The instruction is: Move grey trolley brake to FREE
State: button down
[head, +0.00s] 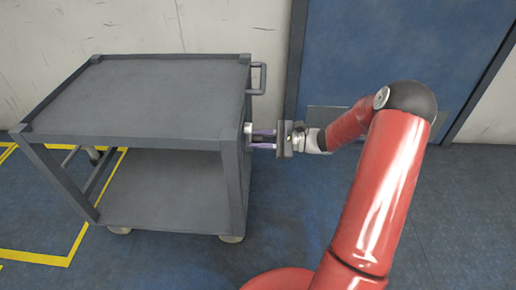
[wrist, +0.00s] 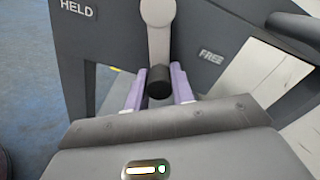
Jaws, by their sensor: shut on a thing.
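The grey trolley (head: 170,90) stands at the left in the head view, with its end panel facing my gripper (head: 263,140). In the wrist view a pale brake lever (wrist: 159,45) with a black knob (wrist: 159,88) is on that panel. The lever points down in the picture, between the HELD label (wrist: 78,8) at upper left and the FREE label (wrist: 211,57) at right. The two purple fingers of my gripper (wrist: 159,88) are shut on the black knob, one on each side.
The trolley's handle (head: 261,78) sticks out above and behind my gripper. A blue door (head: 385,55) and a pale wall (head: 130,25) stand behind. Yellow lines (head: 75,240) mark the blue floor at left. Floor right of my arm is clear.

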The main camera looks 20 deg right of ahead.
jog(key=n+b, duration=0.1)
jog(key=w+n+b, duration=0.1)
jog(key=n, duration=0.1)
jog(key=w+r+n+b, duration=0.1)
jog(key=n, duration=0.1)
jog(key=shift+w+d, duration=0.25)
jog(key=shift+d, duration=0.15)
jog(key=shift+r, duration=0.1)
jog(key=c, duration=1.2)
grip_release()
jog(key=v, duration=0.8)
